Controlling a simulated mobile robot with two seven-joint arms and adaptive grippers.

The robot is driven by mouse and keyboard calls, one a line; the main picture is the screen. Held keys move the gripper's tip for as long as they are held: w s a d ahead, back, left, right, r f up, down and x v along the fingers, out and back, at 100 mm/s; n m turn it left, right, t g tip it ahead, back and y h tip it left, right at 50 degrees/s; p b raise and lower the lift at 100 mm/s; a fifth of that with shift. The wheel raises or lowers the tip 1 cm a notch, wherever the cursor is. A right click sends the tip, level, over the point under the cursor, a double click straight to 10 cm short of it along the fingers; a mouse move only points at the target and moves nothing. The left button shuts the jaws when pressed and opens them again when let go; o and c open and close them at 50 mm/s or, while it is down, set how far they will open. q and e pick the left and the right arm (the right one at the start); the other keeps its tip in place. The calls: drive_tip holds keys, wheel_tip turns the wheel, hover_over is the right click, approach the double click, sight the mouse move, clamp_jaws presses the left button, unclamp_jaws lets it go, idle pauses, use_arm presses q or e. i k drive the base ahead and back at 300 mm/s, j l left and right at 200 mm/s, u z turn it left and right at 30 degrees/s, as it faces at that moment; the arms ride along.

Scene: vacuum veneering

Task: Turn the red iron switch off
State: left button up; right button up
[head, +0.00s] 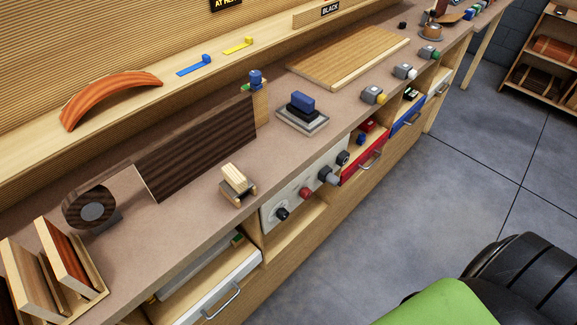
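A white control panel (267,222) is set in the front of the bench, near the middle of the head view. It carries a red knob (305,193), which sits between a black knob (282,214) on its left and a grey knob (328,176) on its right. A dark knob (343,158) is at the panel's right end. The red knob is too small to tell which way it is turned. Neither of my grippers is in view, and nothing covers the red knob.
A blue-topped block (301,101) stands on a grey plate behind the panel. A wooden block tool (236,183) sits near the bench edge. A white drawer (222,297) at lower left and a red drawer (362,166) flank the panel.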

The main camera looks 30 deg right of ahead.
sight(305, 193)
drive_tip(key=i+l+u, duration=0.15)
drive_tip(key=l, duration=0.3)
drive_tip(key=i+l+u, duration=0.1)
drive_tip(key=l, duration=0.4)
drive_tip(key=i+l+u, duration=0.15)
drive_tip(key=l, duration=0.35)
drive_tip(key=i+l+u, duration=0.15)
drive_tip(key=l, duration=0.35)
drive_tip(key=l+u, duration=0.1)
drive_tip(key=l, duration=0.25)
drive_tip(key=k, duration=0.3)
drive_tip(key=i+l+u, duration=0.25)
drive_tip(key=l+u, duration=0.25)
drive_tip(key=k+j, duration=0.25)
